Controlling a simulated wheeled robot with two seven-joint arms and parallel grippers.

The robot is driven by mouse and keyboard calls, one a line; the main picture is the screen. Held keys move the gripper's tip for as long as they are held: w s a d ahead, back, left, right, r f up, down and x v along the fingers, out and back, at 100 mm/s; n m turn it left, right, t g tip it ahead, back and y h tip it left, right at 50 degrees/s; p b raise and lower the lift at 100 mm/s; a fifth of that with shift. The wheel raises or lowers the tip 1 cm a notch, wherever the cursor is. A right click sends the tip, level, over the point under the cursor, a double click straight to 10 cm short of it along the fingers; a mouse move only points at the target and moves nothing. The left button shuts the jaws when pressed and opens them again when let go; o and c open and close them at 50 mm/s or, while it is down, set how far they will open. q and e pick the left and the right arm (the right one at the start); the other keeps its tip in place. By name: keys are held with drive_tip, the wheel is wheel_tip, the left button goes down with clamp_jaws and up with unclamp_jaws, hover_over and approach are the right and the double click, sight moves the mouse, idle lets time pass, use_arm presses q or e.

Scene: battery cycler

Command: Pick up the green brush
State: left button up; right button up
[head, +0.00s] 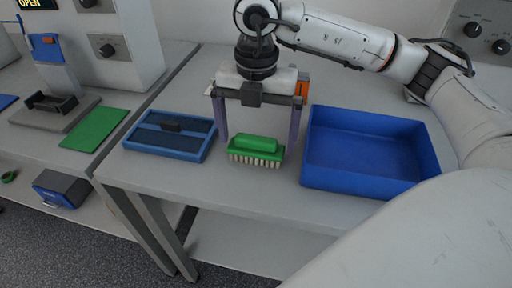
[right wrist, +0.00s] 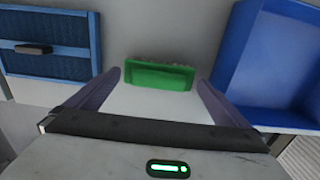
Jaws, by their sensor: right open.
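The green brush (head: 256,150) stands on the grey table with its pale bristles down and its green handle up. My right gripper (head: 258,137) is above and around the brush area, pointing down, with its two purple fingers spread wide. In the head view the fingers appear to either side of the brush, slightly behind it. In the right wrist view the brush (right wrist: 159,75) lies ahead between the open fingertips (right wrist: 160,82), with a gap on both sides. Nothing is held. My left gripper is not in view.
A blue bin (head: 368,183) stands close to the right of the brush. A blue-framed tray (head: 165,151) with a dark block lies to the left. A green mat (head: 95,129) lies on the left bench, across a gap. The table's front edge is near the brush.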

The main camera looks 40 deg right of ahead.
sight(256, 137)
drive_tip(key=shift+f, duration=0.9)
drive_tip(key=c, duration=1)
wheel_tip(256, 137, up, 10)
drive_tip(key=shift+w+f, duration=0.1)
drive_tip(key=shift+f, duration=0.15)
drive_tip(key=shift+a+r, duration=0.1)
drive_tip(key=shift+r, duration=0.2)
